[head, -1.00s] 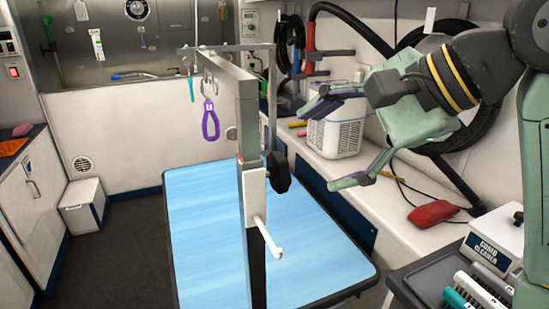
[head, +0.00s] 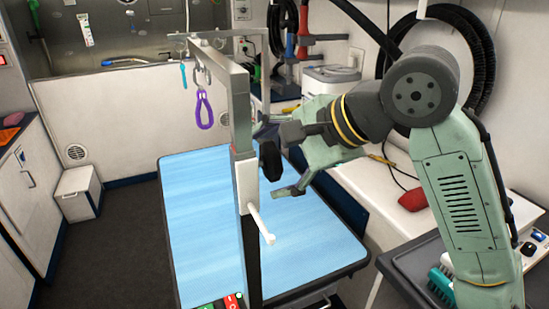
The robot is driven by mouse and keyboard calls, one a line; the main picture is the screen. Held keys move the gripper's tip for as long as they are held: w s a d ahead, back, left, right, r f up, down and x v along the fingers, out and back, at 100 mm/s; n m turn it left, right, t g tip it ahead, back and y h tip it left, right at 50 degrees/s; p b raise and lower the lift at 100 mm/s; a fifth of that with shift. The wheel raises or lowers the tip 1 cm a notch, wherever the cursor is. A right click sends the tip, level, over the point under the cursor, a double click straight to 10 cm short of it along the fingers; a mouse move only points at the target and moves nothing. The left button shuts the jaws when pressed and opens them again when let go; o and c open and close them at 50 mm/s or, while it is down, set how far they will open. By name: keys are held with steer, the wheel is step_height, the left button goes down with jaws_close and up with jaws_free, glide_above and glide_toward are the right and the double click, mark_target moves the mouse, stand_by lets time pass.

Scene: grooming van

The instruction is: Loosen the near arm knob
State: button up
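The near arm knob (head: 270,160) is a black round knob on the right side of the near upright post (head: 248,187) of the grooming arm. The post stands at the near edge of the blue grooming table (head: 195,222). A white lever (head: 262,225) sticks out below the knob. My gripper (head: 268,162) is open, its fingers pointing left toward the post. One finger shows below and right of the knob; the other is partly hidden behind the post and knob. I cannot tell whether either finger touches the knob.
A dark tray (head: 410,268) stands at the lower right.

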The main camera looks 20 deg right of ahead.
steer(key=c, duration=1.1)
